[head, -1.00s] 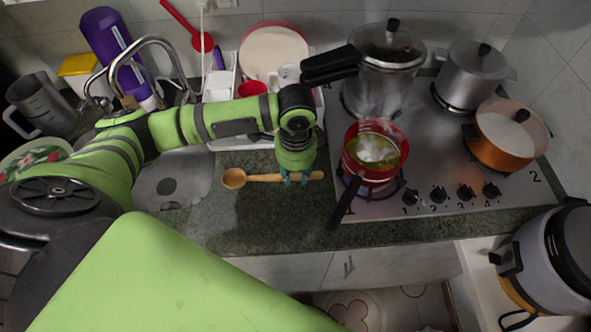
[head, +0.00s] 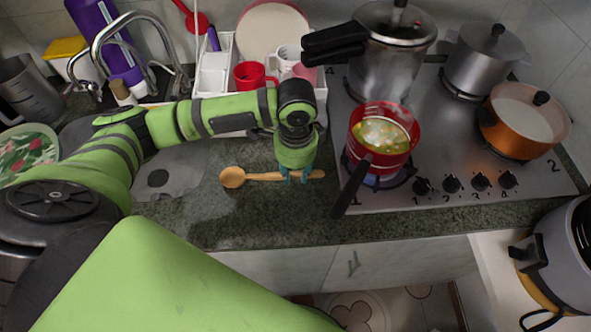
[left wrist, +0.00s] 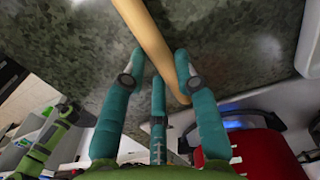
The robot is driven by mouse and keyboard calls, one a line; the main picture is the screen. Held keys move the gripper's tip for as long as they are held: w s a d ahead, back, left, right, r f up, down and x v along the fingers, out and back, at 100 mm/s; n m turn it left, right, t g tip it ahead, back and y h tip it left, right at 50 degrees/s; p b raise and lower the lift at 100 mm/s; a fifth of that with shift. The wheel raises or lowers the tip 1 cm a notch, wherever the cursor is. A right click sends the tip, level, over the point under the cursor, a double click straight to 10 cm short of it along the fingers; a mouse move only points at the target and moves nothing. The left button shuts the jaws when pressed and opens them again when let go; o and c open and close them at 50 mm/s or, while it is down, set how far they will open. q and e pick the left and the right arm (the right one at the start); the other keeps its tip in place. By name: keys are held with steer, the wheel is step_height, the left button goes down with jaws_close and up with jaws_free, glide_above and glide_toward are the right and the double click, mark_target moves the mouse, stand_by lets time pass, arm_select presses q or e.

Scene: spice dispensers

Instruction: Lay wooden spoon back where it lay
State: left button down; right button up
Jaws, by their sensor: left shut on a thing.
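The wooden spoon (head: 255,177) lies level, low over the dark counter between sink and stove, with its bowl to the left in the head view. I cannot tell whether it touches the counter. My left gripper (head: 297,176) points down and is shut on the spoon's handle near its right end. In the left wrist view, the teal fingers (left wrist: 158,82) stand on either side of the light handle (left wrist: 148,35). The spoon's bowl is outside that view. My right gripper is not in view.
The white dish rack (head: 216,75) with a red mug (head: 252,75) is behind my arm. The sink is left. The counter (head: 265,222) in front is clear.

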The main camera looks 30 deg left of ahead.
arm_select(q)
steer(key=c, duration=0.9)
jaws_free()
steer(key=shift+o, duration=0.2)
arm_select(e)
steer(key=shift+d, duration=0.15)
arm_select(q)
step_height(320, 180, up, 12)
